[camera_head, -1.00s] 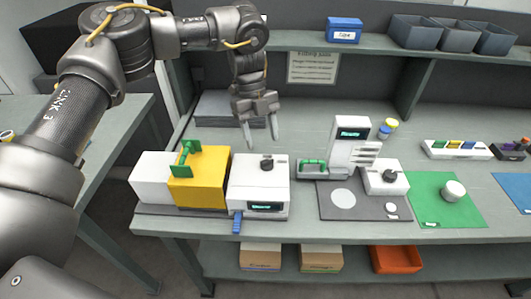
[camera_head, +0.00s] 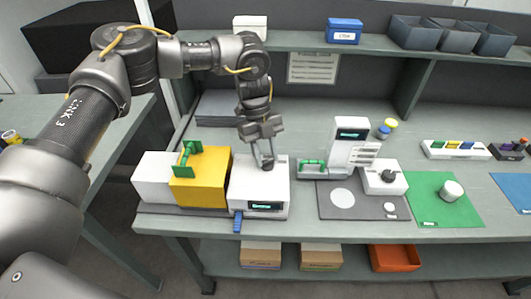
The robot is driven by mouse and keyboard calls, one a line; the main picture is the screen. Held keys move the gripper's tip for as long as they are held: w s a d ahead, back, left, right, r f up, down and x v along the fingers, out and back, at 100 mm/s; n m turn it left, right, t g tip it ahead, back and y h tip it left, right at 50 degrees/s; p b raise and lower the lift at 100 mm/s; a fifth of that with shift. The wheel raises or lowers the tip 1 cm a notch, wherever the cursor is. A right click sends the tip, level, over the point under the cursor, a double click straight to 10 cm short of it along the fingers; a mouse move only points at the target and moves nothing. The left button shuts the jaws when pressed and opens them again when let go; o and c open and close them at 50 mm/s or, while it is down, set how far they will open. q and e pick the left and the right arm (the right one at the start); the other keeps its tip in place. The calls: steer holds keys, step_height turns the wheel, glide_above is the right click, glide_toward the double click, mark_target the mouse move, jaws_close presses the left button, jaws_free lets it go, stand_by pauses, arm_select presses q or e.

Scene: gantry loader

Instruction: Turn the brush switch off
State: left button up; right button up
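A white box (camera_head: 247,190) with a green-lit display on its front stands on the bench and has a black knob (camera_head: 268,166) on top. I cannot read a label that names the brush switch. My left gripper (camera_head: 265,163) points down with its fingertips at this knob. The fingers partly hide the knob, and I cannot tell whether they grip it. Another black knob (camera_head: 388,176) sits on a small white box (camera_head: 377,187) to the right. My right gripper is not in view.
A yellow block with a green handle (camera_head: 201,178) stands left of the white box. A white device with a display (camera_head: 350,145) stands to the right. Green mat (camera_head: 425,187) lies farther right. A shelf with grey bins (camera_head: 415,32) runs along the back.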

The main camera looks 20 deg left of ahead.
arm_select(q)
steer(key=shift+c, duration=0.9)
steer(key=shift+n, duration=0.4)
steer(key=shift+s+a+n+t+h, duration=0.1)
steer(key=shift+n+t+h, duration=0.25)
steer(key=shift+n, duration=0.55)
steer(key=n+p, duration=0.1)
steer(key=n, duration=0.1)
steer(key=n+t+p, duration=0.1)
steer(key=shift+s+r+n+t+h, duration=0.15)
steer(key=shift+n+t+h, duration=0.1)
steer(key=shift+n, duration=0.15)
steer(key=n+p, duration=0.1)
steer(key=n, duration=0.1)
steer(key=n+t+p, duration=0.1)
steer(key=p, duration=0.1)
steer(key=shift+s+n+t, duration=0.15)
steer(key=shift+n+t, duration=0.15)
steer(key=shift+n, duration=0.1)
steer(key=shift+n+t+p, duration=0.4)
steer(key=shift+n+p, duration=0.6)
steer(key=shift+p, duration=0.15)
